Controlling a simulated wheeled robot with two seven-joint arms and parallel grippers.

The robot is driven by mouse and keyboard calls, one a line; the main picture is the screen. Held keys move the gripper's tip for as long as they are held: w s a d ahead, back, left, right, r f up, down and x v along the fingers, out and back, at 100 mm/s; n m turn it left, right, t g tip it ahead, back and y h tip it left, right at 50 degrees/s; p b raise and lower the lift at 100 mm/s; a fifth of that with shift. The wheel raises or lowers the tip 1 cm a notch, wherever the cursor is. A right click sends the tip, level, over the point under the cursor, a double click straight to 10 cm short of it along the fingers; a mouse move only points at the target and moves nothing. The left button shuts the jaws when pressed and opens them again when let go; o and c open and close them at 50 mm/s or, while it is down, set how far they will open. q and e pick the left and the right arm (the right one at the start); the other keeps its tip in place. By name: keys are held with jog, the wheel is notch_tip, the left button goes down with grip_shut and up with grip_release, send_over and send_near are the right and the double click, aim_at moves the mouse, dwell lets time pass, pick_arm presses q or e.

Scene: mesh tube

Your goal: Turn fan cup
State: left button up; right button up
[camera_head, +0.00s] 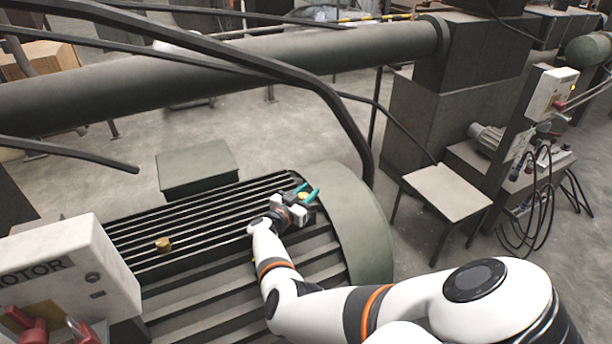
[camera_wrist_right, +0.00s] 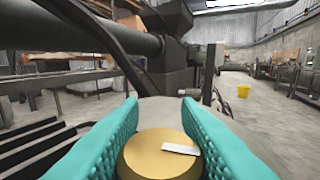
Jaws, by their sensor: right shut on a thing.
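A round brass cup (camera_wrist_right: 150,158) with a white mark on its top sits between the teal fingers of my right gripper (camera_wrist_right: 155,140) in the right wrist view. The fingers press on it from both sides. In the head view my right gripper (camera_head: 306,195) is at the right end of the ribbed motor housing, with a bit of the brass cup (camera_head: 303,196) showing between its fingers. A second brass cup (camera_head: 163,245) stands on the ribs to the left, away from the gripper. My left gripper is not in view.
The green motor housing (camera_head: 345,215) has dark ribs. A grey box marked MOTOR (camera_head: 75,265) with red parts stands at lower left. Black cables and a thick pipe (camera_head: 200,78) cross behind.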

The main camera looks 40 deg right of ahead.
jog(key=shift+m+g+b, duration=0.45)
jog(key=shift+m+g, duration=0.05)
jog(key=shift+g, duration=0.3)
jog(key=shift+r, duration=0.1)
jog(key=o, duration=1)
